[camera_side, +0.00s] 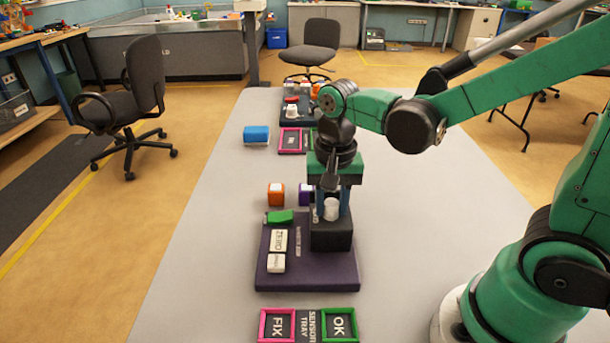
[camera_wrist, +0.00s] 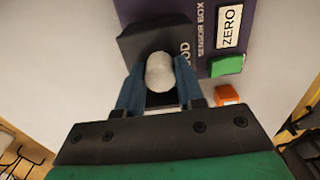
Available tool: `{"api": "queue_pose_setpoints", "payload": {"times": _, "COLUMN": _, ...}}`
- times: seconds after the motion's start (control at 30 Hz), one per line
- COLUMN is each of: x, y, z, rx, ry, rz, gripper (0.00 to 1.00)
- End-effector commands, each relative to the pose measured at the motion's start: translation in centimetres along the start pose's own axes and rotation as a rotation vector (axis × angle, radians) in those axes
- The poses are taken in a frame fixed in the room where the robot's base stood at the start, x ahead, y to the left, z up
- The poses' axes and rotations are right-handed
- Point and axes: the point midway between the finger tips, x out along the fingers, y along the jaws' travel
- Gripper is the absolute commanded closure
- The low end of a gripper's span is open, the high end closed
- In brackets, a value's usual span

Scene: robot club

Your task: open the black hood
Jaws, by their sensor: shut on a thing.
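The black hood (camera_side: 331,238) is a dark block on the purple sensor box (camera_side: 310,277). A pale, rounded knob (camera_side: 331,209) stands on the hood. My gripper (camera_side: 331,206) points down over it with its blue fingers shut on the knob. In the wrist view the knob (camera_wrist: 159,73) sits between the fingers of my gripper (camera_wrist: 160,78), and the hood (camera_wrist: 150,40) spreads out beyond. The hood looks down on the box, and I see no clear gap under it. What lies beneath it is hidden.
On the box are a white ZERO block (camera_side: 279,240), another white block (camera_side: 276,263) and a green piece (camera_side: 280,217). A sensor tray (camera_side: 309,325) lies in front. The table's left side is clear.

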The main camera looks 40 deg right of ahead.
Motion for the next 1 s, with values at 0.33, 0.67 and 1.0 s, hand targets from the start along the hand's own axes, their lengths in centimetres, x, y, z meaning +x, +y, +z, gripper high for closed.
{"api": "queue_pose_setpoints", "payload": {"times": 0.33, "x": 0.0, "y": 0.0, "z": 2.0, "rx": -0.002, "ry": -0.001, "rz": -0.001, "gripper": 1.00}}
{"api": "queue_pose_setpoints", "payload": {"times": 0.67, "x": 0.0, "y": -0.1, "z": 3.6, "rx": -0.002, "ry": -0.001, "rz": -0.002, "gripper": 1.00}}
{"api": "queue_pose_setpoints", "payload": {"times": 1.0, "x": 0.0, "y": 0.0, "z": 3.9, "rx": 0.000, "ry": 0.000, "rz": -0.002, "gripper": 1.00}}
